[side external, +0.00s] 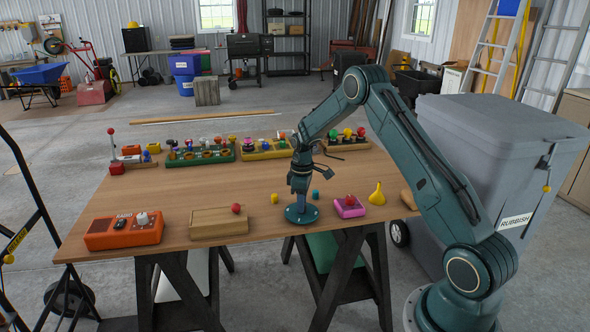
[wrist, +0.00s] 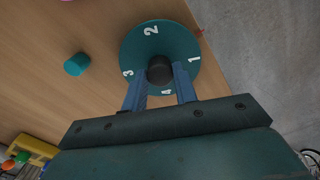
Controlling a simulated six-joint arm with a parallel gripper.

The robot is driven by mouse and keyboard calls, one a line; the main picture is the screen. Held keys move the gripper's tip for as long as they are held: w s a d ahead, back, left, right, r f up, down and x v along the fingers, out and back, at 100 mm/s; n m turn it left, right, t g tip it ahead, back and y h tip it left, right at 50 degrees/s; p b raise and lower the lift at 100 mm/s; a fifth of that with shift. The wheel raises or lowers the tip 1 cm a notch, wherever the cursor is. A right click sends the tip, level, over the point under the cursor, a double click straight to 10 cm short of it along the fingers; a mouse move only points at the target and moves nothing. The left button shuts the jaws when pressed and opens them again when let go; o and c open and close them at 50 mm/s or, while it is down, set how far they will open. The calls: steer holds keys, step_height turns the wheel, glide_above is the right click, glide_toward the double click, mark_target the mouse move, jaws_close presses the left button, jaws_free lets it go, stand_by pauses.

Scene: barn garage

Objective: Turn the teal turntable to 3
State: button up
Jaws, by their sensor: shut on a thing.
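The teal turntable (side external: 302,215) lies flat near the front edge of the wooden table. In the wrist view the turntable (wrist: 135,42) shows white numbers: 2 at the top, 1 at the right, 3 at the left and 4 at the bottom, partly by the fingers. A dark knob (wrist: 160,69) stands at its centre. My gripper (wrist: 163,80) points down over the disc, its blue fingers shut on the knob from both sides. In the side view my gripper (side external: 301,198) hides the knob. A small reddish mark (wrist: 198,33) lies at the disc's edge, between 2 and 1.
A small teal cylinder (side external: 315,194) and a yellow block (side external: 274,198) stand close by. A wooden box (side external: 217,226) and orange radio (side external: 124,233) are left. Several trays line the back.

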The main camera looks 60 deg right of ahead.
steer(key=m, duration=0.3)
steer(key=shift+m, duration=0.4)
steer(key=m, duration=0.3)
steer(key=shift+m, duration=0.4)
steer(key=m, duration=0.6)
steer(key=shift+m, duration=0.3)
steer(key=o, duration=0.7)
steer(key=shift+c, duration=0.2)
steer(key=shift+r, duration=0.1)
steer(key=shift+r, duration=3.9)
